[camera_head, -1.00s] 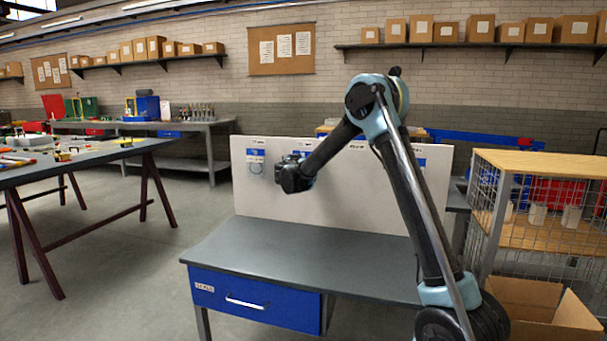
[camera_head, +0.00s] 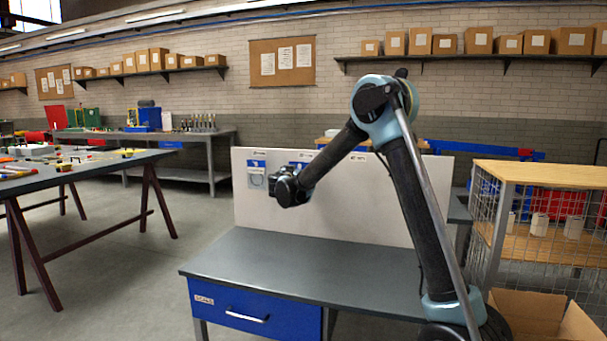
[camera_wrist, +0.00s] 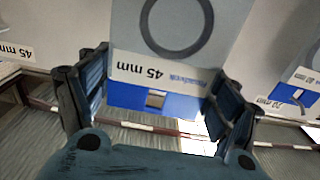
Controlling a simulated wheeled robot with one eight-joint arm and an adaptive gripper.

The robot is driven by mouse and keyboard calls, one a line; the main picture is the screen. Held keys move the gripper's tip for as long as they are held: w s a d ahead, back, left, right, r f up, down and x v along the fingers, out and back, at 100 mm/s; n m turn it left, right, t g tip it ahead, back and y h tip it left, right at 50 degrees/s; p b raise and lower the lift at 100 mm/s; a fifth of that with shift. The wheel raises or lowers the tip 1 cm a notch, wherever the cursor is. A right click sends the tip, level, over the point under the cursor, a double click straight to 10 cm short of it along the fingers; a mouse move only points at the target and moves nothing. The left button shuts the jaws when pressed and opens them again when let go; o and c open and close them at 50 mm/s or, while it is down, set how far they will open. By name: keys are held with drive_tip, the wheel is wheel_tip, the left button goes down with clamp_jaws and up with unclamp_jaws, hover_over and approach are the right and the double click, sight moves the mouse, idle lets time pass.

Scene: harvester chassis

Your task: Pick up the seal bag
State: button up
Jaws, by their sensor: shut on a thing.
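The seal bag (camera_wrist: 178,72) is a clear-grey bag with a dark ring inside, a blue header and a white label reading 45 mm. In the wrist view it sits between the two fingers of my gripper (camera_wrist: 158,108), which is shut on it at the blue header. In the head view my gripper (camera_head: 288,188) is in front of the white board, and I cannot make out the held bag there. Another bag, labelled 20 mm (camera_wrist: 302,88), shows at the right edge of the wrist view.
The white board (camera_head: 330,205) stands at the back of a grey table (camera_head: 270,270) with a blue drawer (camera_head: 250,312). A bag (camera_head: 257,176) hangs at the board's left. The tabletop is clear. A wire cage (camera_head: 500,215) stands to the right.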

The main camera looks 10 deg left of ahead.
drive_tip(key=s+a, duration=0.1)
drive_tip(key=s, duration=1.8)
drive_tip(key=shift+s+a+f, duration=0.15)
drive_tip(key=shift+s+a, duration=0.1)
drive_tip(key=shift+s, duration=0.05)
idle(0.7)
idle(1.0)
